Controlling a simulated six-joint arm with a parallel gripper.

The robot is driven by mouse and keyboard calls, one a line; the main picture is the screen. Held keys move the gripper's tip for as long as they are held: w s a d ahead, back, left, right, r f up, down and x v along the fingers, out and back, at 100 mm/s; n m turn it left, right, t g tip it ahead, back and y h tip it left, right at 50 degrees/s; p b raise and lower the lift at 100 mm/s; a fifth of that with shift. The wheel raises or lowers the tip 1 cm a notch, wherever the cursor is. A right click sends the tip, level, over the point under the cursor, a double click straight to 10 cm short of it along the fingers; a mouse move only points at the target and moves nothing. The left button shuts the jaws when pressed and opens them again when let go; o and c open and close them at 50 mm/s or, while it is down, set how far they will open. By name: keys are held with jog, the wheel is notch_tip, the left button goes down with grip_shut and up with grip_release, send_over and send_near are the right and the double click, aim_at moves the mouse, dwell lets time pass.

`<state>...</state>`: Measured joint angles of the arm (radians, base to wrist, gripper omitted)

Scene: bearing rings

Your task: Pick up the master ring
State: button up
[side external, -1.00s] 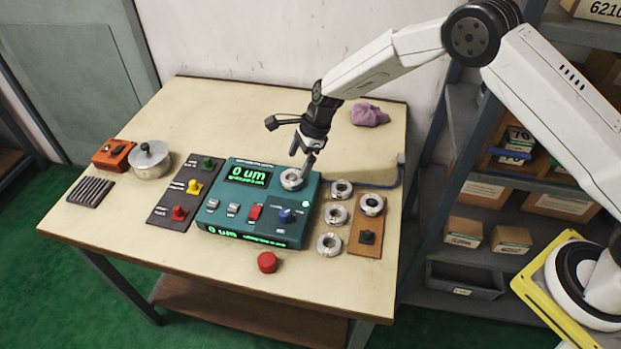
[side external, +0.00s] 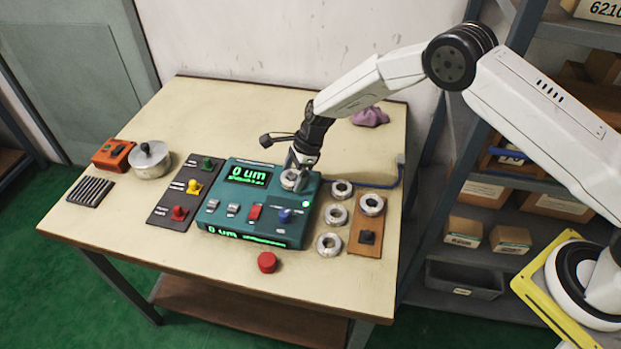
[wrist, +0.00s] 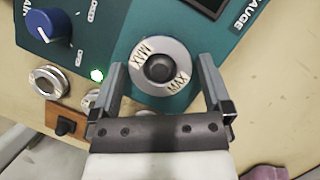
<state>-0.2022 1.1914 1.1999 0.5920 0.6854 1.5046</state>
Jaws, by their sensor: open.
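A steel ring (side external: 290,182) sits on the post of the teal gauge (side external: 262,228). In the wrist view this ring (wrist: 160,90) lies flat around a dark knob-like post and carries pale labels that look like "MAX"; it appears to be the master ring. My gripper (side external: 297,170) points down at it. In the wrist view the fingers of my gripper (wrist: 161,66) are open, one on each side of the ring, with a small gap visible. The gauge display reads 0 um.
Several other rings (side external: 336,215) lie right of the gauge, one on a brown wooden board (side external: 365,240). A red button (side external: 267,262) is in front. A dark switch panel (side external: 184,196) stands left. A purple cloth (side external: 369,116) lies behind.

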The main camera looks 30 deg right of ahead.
jog(key=c, duration=1.3)
jog(key=shift+r, duration=0.15)
jog(key=shift+r, duration=0.75)
jog(key=s+d+r, duration=0.3)
jog(key=s+r, duration=0.8)
jog(key=s, duration=0.2)
jog(key=shift+s+d, duration=0.25)
jog(key=shift+d, duration=0.05)
jog(key=shift+r, duration=0.1)
